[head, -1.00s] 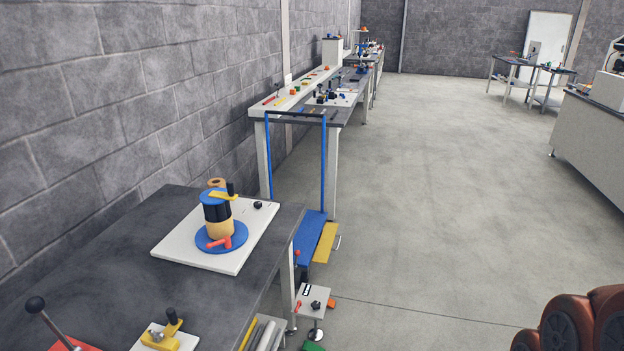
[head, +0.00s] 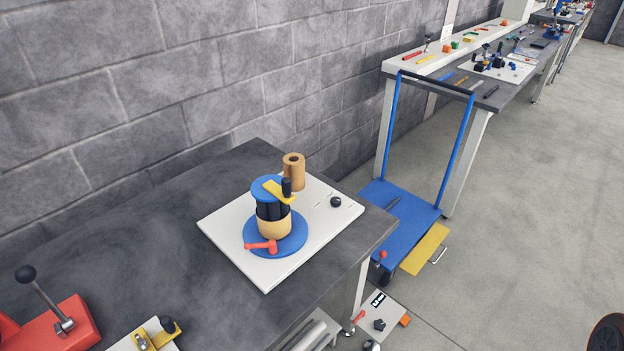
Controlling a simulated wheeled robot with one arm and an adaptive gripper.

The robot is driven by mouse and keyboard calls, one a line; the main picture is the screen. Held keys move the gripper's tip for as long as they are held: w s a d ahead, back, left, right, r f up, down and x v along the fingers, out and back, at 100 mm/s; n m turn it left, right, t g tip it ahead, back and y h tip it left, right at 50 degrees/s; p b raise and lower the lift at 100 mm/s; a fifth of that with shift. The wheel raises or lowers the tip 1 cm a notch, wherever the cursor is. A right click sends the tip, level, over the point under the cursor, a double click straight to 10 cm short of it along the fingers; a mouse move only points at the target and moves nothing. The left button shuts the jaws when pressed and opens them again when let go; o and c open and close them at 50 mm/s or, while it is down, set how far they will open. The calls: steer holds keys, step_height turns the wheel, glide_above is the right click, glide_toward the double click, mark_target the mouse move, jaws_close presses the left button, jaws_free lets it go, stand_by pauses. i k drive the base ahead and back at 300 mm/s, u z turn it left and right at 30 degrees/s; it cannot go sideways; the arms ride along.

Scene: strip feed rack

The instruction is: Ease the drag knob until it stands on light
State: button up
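A small round black knob (head: 336,201) stands on the right part of a white board (head: 228,231) on the dark table. Faint short marks lie on the board around it. The setting it points to is too small to read. On the same board a reel with blue discs (head: 283,238), a tan and black core, a yellow arm and a red lever stands left of the knob. Another black knob (head: 379,324) sits on a low grey plate beside the table. I cannot tell from any label which one is the drag knob. My gripper is not in view.
A tan roll (head: 293,172) stands behind the reel. A red block with a black-balled lever (head: 42,290) is at the near left. A blue cart (head: 402,222) with a yellow flap stands right of the table. The floor (head: 520,230) to the right is clear.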

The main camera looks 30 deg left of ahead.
mark_target(335, 202)
steer(key=u, duration=1.05)
steer(key=i, duration=0.95)
steer(key=u, duration=1)
